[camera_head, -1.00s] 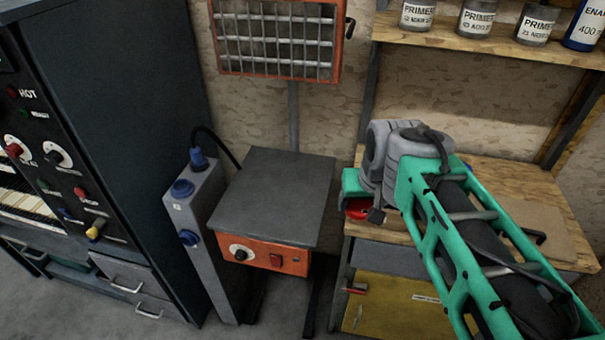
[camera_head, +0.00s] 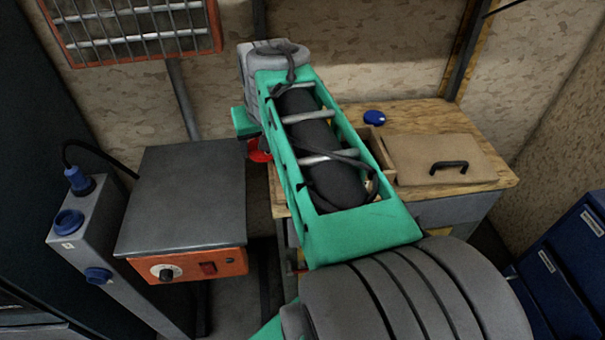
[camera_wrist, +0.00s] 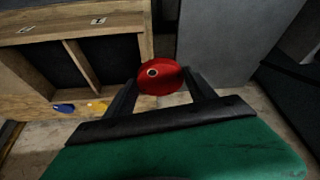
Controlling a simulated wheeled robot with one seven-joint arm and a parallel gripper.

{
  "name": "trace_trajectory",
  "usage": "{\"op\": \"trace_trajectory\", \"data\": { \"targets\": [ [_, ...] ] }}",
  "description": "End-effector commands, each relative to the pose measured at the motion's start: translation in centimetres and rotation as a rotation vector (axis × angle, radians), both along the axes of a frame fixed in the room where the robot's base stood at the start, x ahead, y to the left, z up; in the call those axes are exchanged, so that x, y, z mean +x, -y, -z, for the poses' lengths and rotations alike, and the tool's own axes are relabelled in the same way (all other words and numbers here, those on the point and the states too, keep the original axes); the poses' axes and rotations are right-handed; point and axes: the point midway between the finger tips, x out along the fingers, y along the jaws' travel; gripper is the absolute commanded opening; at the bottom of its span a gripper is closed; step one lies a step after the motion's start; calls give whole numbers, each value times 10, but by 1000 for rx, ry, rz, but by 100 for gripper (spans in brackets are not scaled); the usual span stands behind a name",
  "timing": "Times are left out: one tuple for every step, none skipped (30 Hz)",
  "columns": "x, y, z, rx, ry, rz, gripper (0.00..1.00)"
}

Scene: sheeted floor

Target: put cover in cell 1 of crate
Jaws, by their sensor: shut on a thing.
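A red round cover (camera_head: 258,156) shows partly below my gripper at the left edge of the wooden bench. In the wrist view the cover (camera_wrist: 153,86) sits between the two dark fingers of my gripper (camera_wrist: 162,76), which is shut on it. The wooden crate (camera_wrist: 60,20) lies left of the cover in the wrist view, with dark open cells and small tags too blurred to read surely. In the head view my arm hides most of the crate; only a wooden edge (camera_head: 383,156) shows. The cover is held outside the cells.
A tan board with a black handle (camera_head: 425,149) lies on the bench (camera_head: 440,115), near a blue round piece (camera_head: 375,117). In the wrist view blue (camera_wrist: 64,107) and yellow (camera_wrist: 97,107) pieces lie by the crate. A hot plate (camera_head: 185,190) stands left of the bench.

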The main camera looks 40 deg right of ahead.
Motion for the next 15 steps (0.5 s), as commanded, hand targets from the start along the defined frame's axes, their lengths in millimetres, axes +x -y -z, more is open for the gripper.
{"op": "trace_trajectory", "data": {
  "targets": [
    [-6, 14, 2, 0, 4, 27, 4],
    [-10, 20, 0, 1, 6, 33, 4],
    [-15, 27, -3, 1, 7, 38, 4],
    [-19, 31, -6, 2, 7, 36, 4],
    [-23, 33, -10, 2, 9, 28, 4],
    [-28, 33, -15, 3, 9, 6, 4],
    [-30, 31, -19, 1, 9, -15, 4],
    [-33, 28, -22, 0, 8, -39, 4],
    [-36, 23, -26, -1, 8, -74, 4],
    [-38, 18, -28, -2, 6, -101, 4],
    [-40, 13, -30, -4, 5, -129, 4],
    [-43, 6, -32, -6, 3, -166, 4],
    [-45, 1, -33, -7, 3, -193, 4],
    [-47, -4, -34, -9, 2, -218, 4],
    [-50, -11, -35, -9, 0, -249, 4]
  ]
}}
